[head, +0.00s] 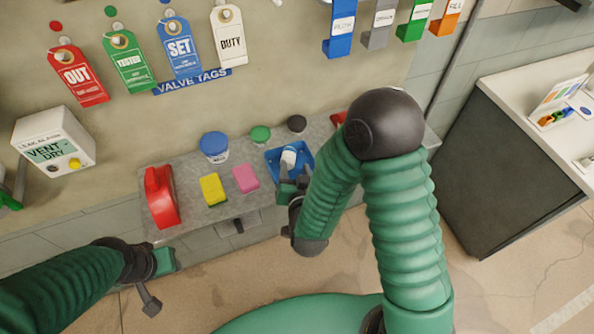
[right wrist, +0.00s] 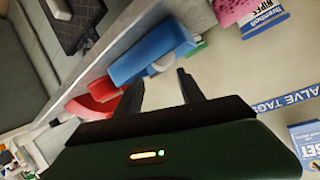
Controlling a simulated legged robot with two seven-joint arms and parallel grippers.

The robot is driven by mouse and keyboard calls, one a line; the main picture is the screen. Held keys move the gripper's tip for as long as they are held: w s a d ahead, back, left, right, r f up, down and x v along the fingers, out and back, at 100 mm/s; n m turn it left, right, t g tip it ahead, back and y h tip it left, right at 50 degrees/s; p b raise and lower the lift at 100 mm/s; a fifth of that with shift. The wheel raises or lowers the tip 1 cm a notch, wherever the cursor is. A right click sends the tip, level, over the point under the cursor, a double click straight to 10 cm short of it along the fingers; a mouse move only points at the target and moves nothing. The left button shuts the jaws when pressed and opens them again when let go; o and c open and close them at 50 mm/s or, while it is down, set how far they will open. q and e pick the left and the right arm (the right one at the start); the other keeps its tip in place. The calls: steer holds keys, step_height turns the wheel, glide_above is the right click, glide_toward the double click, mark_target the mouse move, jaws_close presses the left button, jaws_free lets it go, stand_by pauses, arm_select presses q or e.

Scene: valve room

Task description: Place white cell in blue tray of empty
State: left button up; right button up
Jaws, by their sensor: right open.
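The blue tray (head: 271,169) lies on the grey shelf. A white cell (head: 289,157) shows inside the tray. My right gripper (head: 293,178) is open at the tray's near side, its fingertips close to the white cell; contact cannot be told.
Tags hang on the wall behind. A counter (head: 520,110) stands at right.

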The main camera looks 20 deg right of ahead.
steer(key=s+r+p, duration=0.1)
steer(key=p, duration=0.1)
steer(key=s+a+r+p, duration=0.1)
steer(key=p, duration=0.1)
steer(key=shift+s+p, duration=0.3)
steer(key=shift+p, duration=0.1)
steer(key=shift+s+a+f+n+g+y+p, duration=0.15)
steer(key=shift+a+n+g+y+p, duration=0.15)
steer(key=shift+a+g+y+p, duration=0.15)
steer(key=shift+w+n+g+y, duration=0.3)
steer(key=shift+n+g+y, duration=0.05)
steer(key=shift+n+g, duration=0.1)
steer(key=shift+s+a+r+n+g+y, duration=0.15)
steer(key=shift+r+n+g+y, duration=0.15)
steer(key=shift+n+g+y, duration=0.45)
arm_select(q)
steer(key=w+v, duration=0.1)
steer(key=v, duration=0.6)
steer(key=shift+w+a+r, duration=0.2)
steer(key=shift+w, duration=0.25)
arm_select(e)
steer(key=s+d+r+n+g, duration=0.1)
steer(key=s+d+r+g, duration=0.1)
steer(key=s, duration=0.4)
steer(key=s+d+r+n+g, duration=0.2)
steer(key=s+d+r+g, duration=0.1)
steer(key=s+g, duration=0.2)
steer(key=shift+s+r, duration=0.3)
steer(key=shift+s, duration=0.5)
